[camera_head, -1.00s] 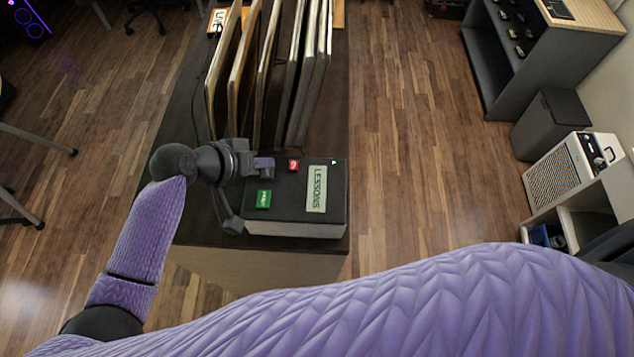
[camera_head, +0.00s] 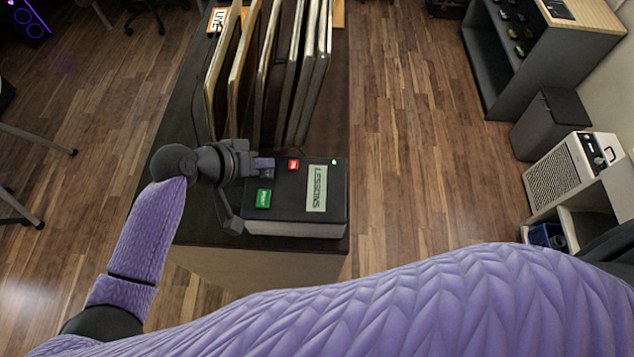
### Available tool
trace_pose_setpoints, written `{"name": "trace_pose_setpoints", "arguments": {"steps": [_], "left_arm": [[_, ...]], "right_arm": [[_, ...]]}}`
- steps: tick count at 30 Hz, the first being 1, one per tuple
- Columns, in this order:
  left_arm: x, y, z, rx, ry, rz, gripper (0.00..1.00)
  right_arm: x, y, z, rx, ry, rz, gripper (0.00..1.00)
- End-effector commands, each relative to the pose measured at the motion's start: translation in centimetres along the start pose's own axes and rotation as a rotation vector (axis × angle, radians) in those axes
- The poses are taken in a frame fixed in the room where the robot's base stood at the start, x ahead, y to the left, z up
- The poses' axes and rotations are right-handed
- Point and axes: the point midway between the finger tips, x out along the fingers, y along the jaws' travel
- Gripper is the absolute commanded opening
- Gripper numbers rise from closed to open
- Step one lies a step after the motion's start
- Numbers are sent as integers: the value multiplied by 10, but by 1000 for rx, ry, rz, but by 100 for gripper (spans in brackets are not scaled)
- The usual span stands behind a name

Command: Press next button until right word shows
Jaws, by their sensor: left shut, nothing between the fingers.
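A dark box (camera_head: 290,213) with a pale front side sits near the front end of the dark table. Its display (camera_head: 317,188) reads "LESSONS", turned sideways. A green button (camera_head: 263,198) and a red button (camera_head: 293,165) are on its top; their labels are too small to read surely. A small green light (camera_head: 334,162) glows at its far right corner. My left gripper (camera_head: 266,169) is shut and empty at the box's far left, between the two buttons. It covers that part of the top, so I cannot tell whether it touches a button there. My right gripper is not in view.
Several framed panels (camera_head: 262,75) stand upright in a row behind the box. A sign (camera_head: 217,20) reading "LIVE" lies at the table's far left. Open wooden floor is on both sides. A grey bin (camera_head: 550,125) and a white heater-like unit (camera_head: 566,170) stand at the right.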

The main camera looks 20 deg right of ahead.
Motion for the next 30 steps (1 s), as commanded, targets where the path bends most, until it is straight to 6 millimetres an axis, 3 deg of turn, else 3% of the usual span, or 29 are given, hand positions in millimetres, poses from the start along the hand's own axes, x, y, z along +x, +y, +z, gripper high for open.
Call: {"name": "trace_pose_setpoints", "arguments": {"steps": [23, 30], "left_arm": [[6, -4, 5, 0, -1, 0, 0], [-2, 2, -1, 0, -2, 0, 0]], "right_arm": [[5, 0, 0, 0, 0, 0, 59], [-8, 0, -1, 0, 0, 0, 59]]}}
